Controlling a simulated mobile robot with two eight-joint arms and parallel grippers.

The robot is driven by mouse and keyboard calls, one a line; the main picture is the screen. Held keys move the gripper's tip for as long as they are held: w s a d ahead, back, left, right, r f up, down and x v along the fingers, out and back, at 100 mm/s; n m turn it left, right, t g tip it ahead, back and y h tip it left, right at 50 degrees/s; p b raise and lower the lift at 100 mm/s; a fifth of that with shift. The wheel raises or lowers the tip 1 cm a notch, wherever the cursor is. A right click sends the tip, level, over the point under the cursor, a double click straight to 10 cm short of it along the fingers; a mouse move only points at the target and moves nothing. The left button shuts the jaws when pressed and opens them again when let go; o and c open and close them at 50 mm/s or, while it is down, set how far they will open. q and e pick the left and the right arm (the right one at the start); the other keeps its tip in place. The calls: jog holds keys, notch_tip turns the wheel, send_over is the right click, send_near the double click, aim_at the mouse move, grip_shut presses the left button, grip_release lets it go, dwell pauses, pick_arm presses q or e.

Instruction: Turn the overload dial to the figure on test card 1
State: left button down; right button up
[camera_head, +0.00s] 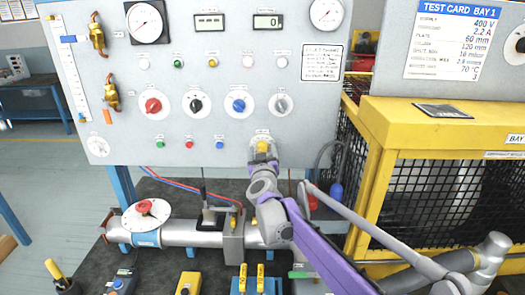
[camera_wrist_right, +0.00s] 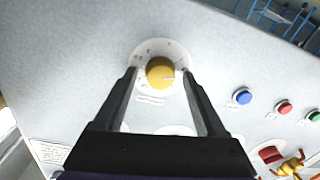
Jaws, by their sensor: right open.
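The yellow dial (camera_head: 262,147) sits on a round white scale plate low on the grey panel. It also shows in the right wrist view (camera_wrist_right: 160,72), with a white mark at its right side; the scale figures are too small to read. My right gripper (camera_wrist_right: 160,76) is open, with one finger on each side of the yellow dial and a gap showing on both sides. In the head view my right gripper (camera_head: 263,162) partly covers the dial's lower side. The test card for bay 1 (camera_head: 452,40) hangs at upper right and reads 400 V and 2.2 A. My left gripper is not in view.
Red (camera_head: 153,105), black (camera_head: 196,104), blue (camera_head: 239,104) and grey (camera_head: 281,104) knobs sit above the dial. Small buttons, including a blue one (camera_head: 220,145), lie to its left. A yellow-framed mesh cage (camera_head: 375,190) stands close on the right.

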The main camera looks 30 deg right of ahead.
grip_shut()
dwell(0.3)
jog(key=shift+m, duration=0.3)
